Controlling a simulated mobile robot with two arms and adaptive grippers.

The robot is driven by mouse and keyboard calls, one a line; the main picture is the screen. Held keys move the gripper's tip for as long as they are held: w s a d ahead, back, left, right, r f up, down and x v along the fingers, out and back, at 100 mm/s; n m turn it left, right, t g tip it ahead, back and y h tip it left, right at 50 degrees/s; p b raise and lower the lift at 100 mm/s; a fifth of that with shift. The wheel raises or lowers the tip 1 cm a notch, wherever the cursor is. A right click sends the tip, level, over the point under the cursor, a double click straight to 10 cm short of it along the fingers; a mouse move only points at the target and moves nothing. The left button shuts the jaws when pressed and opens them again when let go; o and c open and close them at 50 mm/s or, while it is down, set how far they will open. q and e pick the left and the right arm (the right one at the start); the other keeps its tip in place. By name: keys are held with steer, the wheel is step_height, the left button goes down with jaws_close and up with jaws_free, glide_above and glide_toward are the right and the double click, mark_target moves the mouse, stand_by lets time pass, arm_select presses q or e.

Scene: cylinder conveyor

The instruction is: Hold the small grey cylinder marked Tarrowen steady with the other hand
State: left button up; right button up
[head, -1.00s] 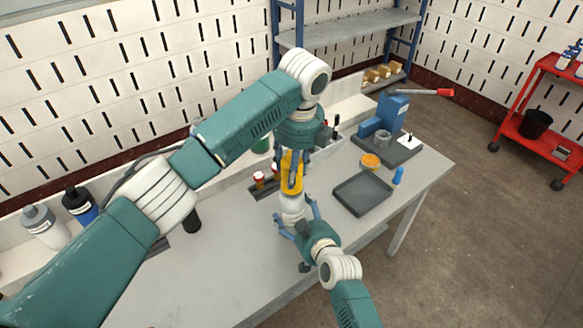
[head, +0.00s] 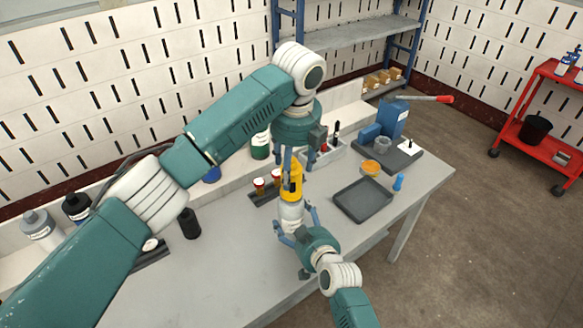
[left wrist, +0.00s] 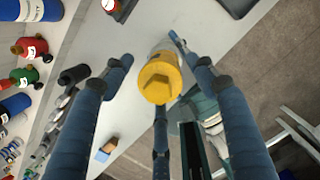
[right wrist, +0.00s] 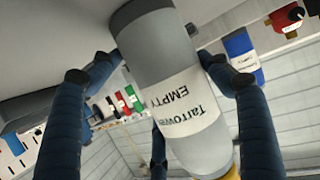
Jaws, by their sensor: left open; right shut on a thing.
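The small grey cylinder (head: 291,213) stands upright near the bench's front edge, its yellow cap (head: 292,181) on top. In the right wrist view its white label (right wrist: 180,103) reads "Tarrowen EMPTY". My right gripper (head: 294,219) is shut on the cylinder's body, with fingers on both sides. Whether its base touches the bench is unclear. My left gripper (head: 291,164) is open above the cap. In the left wrist view the yellow cap (left wrist: 160,80) sits between the spread fingers, with no clear contact.
A rack with red-capped vials (head: 264,192) stands left of the cylinder. A black bottle (head: 189,224) stands further left.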

arm_select(q)
steer(key=m, duration=0.3)
steer(key=shift+h, duration=0.3)
steer(key=shift+m, duration=0.7)
steer(key=m+h, duration=0.1)
steer(key=m, duration=0.3)
steer(key=shift+m, duration=0.4)
steer(key=shift+f, duration=1.3)
